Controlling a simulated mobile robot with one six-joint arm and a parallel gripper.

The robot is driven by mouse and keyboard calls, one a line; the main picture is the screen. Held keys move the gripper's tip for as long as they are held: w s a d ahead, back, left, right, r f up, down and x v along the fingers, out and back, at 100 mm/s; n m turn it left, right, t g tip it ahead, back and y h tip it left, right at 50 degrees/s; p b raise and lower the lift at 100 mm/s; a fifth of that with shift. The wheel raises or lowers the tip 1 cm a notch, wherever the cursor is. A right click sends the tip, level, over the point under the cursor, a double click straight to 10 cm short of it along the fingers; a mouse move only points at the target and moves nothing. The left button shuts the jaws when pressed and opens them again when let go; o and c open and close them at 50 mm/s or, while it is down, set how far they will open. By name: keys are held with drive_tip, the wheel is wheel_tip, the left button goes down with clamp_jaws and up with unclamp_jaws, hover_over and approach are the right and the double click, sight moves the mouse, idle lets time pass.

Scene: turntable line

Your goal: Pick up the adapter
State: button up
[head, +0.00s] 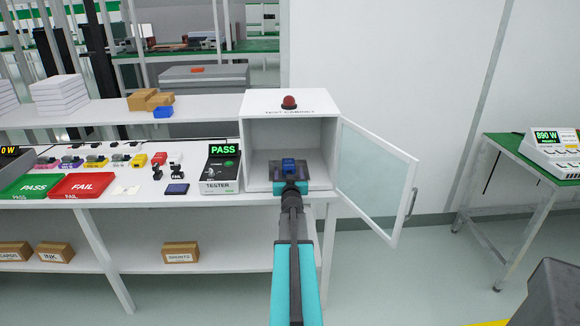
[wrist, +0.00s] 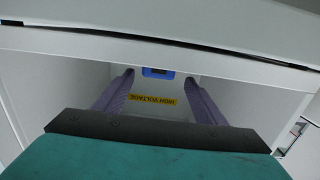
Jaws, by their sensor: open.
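A small blue block (head: 289,165), which appears to be the adapter, is inside the open white test cabinet (head: 255,104). The wrist view shows part of it, blue with a dark middle (wrist: 158,72), at the far end of the gap between my fingers. My gripper (head: 289,178) reaches into the cabinet from the front. Its two purple-grey fingers (wrist: 158,82) are apart with nothing clasped between them. The block's lower part is hidden in the head view, and I cannot tell whether the fingers flank it.
The glass cabinet door (head: 378,180) stands open to the right. A tester (head: 220,172) reading PASS stands just left of the cabinet. A yellow HIGH VOLTAGE label (wrist: 180,100) is inside. Red FAIL (head: 85,185) and green PASS (head: 30,186) trays lie farther left.

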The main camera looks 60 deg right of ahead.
sight(289, 168)
drive_tip(key=shift+p+x, duration=0.35)
drive_tip(key=shift+x, duration=2)
drive_tip(key=shift+s+d, duration=0.1)
drive_tip(key=shift+s, duration=0.05)
drive_tip(key=c, duration=1.3)
